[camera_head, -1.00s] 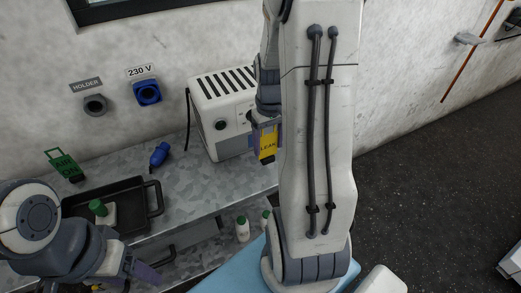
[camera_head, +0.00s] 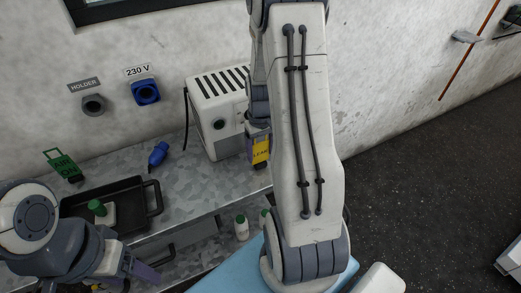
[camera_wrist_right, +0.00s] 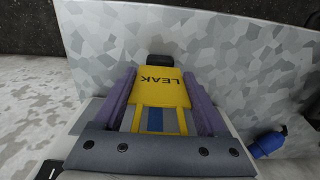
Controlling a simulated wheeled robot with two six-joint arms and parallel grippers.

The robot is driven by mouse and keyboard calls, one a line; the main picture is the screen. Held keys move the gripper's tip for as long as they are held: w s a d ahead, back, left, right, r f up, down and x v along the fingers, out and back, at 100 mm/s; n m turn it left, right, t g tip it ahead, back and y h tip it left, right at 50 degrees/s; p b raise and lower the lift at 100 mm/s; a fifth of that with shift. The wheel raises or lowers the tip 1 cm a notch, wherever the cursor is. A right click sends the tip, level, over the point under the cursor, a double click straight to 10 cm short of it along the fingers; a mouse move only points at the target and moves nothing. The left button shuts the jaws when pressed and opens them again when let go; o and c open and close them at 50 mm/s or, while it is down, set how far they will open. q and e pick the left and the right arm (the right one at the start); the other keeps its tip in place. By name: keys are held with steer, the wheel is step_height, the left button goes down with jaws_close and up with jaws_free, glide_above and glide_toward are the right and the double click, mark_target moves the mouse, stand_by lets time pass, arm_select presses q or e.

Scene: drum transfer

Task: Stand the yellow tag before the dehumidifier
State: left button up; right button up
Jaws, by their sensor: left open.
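The yellow tag (camera_head: 260,150), marked LEAK, is held upright in front of the right part of the dehumidifier (camera_head: 215,125), a white box with a slotted top. The tag's dark foot is low over the metal bench; I cannot tell whether it touches. In the right wrist view the yellow tag (camera_wrist_right: 160,88) sits between the two purple fingers of my right gripper (camera_wrist_right: 158,95), which is shut on it. My right arm hides part of the dehumidifier's right side in the head view. My left gripper (camera_head: 125,280) is open at lower left, by the bench's front edge.
A black tray (camera_head: 153,208) holds a green-capped container (camera_head: 100,212). A green tag (camera_head: 63,165) stands behind it. A blue plug (camera_head: 158,154) lies on the bench (camera_head: 195,190), also visible in the wrist view (camera_wrist_right: 268,144). Bottles (camera_head: 241,228) stand below. The bench before the dehumidifier is clear.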

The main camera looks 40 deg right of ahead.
steer(key=o, duration=0.4)
steer(key=shift+c, duration=0.2)
steer(key=shift+r, duration=0.1)
step_height(320, 180, up, 12)
steer(key=s+a+r+n, duration=0.1)
steer(key=s+a+n, duration=0.15)
steer(key=a, duration=0.85)
steer(key=s+a+r+n, duration=0.1)
steer(key=a+r+n, duration=0.15)
steer(key=a, duration=0.85)
steer(key=s+a+n+y, duration=0.1)
steer(key=s+a+n, duration=0.3)
steer(key=s+a, duration=0.5)
steer(key=s, duration=0.4)
steer(key=shift+s+a+f+n+p, duration=0.2)
steer(key=shift+a+f+n+p, duration=0.05)
steer(key=shift+f+n+p, duration=0.15)
